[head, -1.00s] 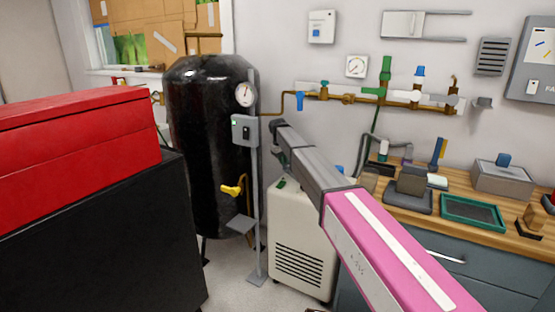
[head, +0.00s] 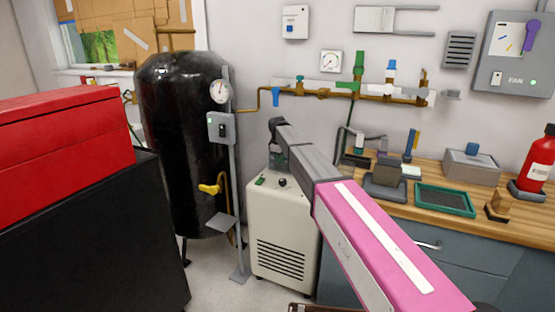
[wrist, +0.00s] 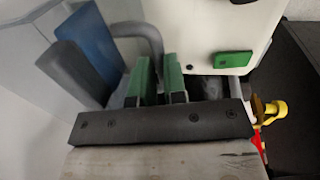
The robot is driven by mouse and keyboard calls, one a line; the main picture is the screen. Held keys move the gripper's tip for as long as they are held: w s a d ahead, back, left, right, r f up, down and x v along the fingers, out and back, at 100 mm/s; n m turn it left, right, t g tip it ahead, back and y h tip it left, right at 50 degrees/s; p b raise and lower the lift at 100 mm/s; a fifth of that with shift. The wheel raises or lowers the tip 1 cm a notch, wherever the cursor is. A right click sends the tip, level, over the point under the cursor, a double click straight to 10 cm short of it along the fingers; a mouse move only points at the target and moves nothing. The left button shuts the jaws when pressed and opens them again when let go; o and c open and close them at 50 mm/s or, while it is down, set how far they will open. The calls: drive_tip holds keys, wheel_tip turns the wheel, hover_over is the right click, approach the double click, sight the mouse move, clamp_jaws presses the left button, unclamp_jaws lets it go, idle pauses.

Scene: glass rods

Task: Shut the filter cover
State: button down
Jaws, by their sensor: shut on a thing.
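My gripper (wrist: 160,97) shows in the wrist view as two green fingertips close together above a dark palm bar. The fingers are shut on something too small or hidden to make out. In the head view my gripper (head: 276,128) hangs at the far end of the arm, above and behind the white cabinet, its fingers hard to see. I cannot single out the filter cover with certainty. A dark grey slab (wrist: 72,72) and a blue slab (wrist: 88,42) stand left of the fingers in the wrist view, with a bent grey pipe (wrist: 138,30) beside them.
The white cabinet (head: 285,225) stands between the black tank (head: 180,120) and the bench (head: 410,205). A yellow valve handle (head: 209,189) sticks out low on the tank. Pipes (head: 350,90) run along the wall. A red chest (head: 60,130) stands at left.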

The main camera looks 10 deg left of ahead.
drive_tip(key=shift+d, duration=0.1)
drive_tip(key=c, duration=1.2)
unclamp_jaws()
drive_tip(key=shift+o, duration=0.2)
wheel_tip(320, 180, up, 11)
drive_tip(key=s, duration=0.1)
drive_tip(key=shift+s+a+f, duration=0.15)
drive_tip(key=shift+s+a, duration=0.05)
drive_tip(key=shift+s, duration=0.2)
